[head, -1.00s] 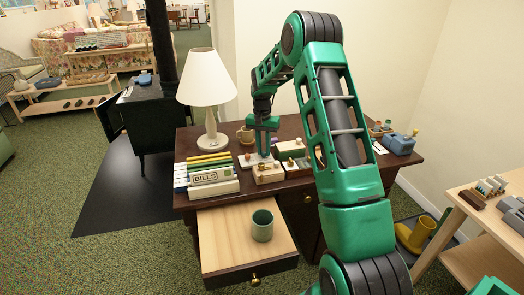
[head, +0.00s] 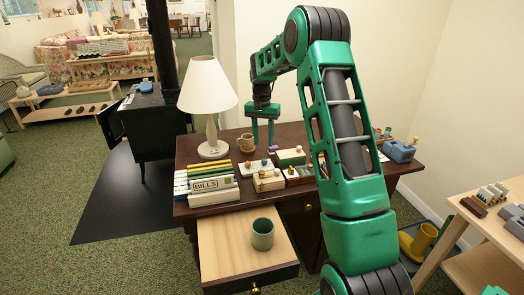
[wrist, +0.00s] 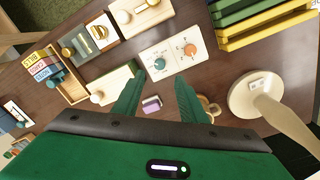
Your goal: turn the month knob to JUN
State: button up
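A white panel with two round dials lies flat on the dark desk. In the wrist view it (wrist: 172,58) carries a teal knob (wrist: 160,64) and an orange knob (wrist: 190,50), each ringed by small marks. The marks are too small to read, so I cannot tell which knob is the month knob or where either points. In the head view the panel (head: 246,170) lies right of the books. My gripper (head: 263,147) is open and empty, behind the panel and above the desk. In the wrist view my gripper (wrist: 158,82) has its fingers apart, clear of both knobs.
A small purple block (wrist: 151,104) shows between the fingers, below them. Wooden knobbed boxes (head: 268,183) stand close by. A cup (head: 262,234) sits in the open drawer (head: 225,250).

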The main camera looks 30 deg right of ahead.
notch_tip(320, 180, up, 2)
jog(key=shift+r, duration=0.1)
dwell(0.5)
jog(key=s+a+r+n, duration=0.1)
jog(key=s+r, duration=0.4)
jog(key=s, duration=0.7)
jog(key=s+a+r+n, duration=0.1)
jog(key=s+r, duration=0.5)
jog(key=s, duration=0.7)
jog(key=s+a+f, duration=0.2)
jog(key=s+a, duration=0.1)
jog(key=s, duration=0.8)
jog(key=s+a+f+n, duration=0.1)
jog(key=s+a+f, duration=0.1)
jog(key=s, duration=0.9)
jog(key=shift+s+a+f+n+y, duration=0.25)
jog(key=shift+a+n+y, duration=0.05)
jog(key=shift+a, duration=0.2)
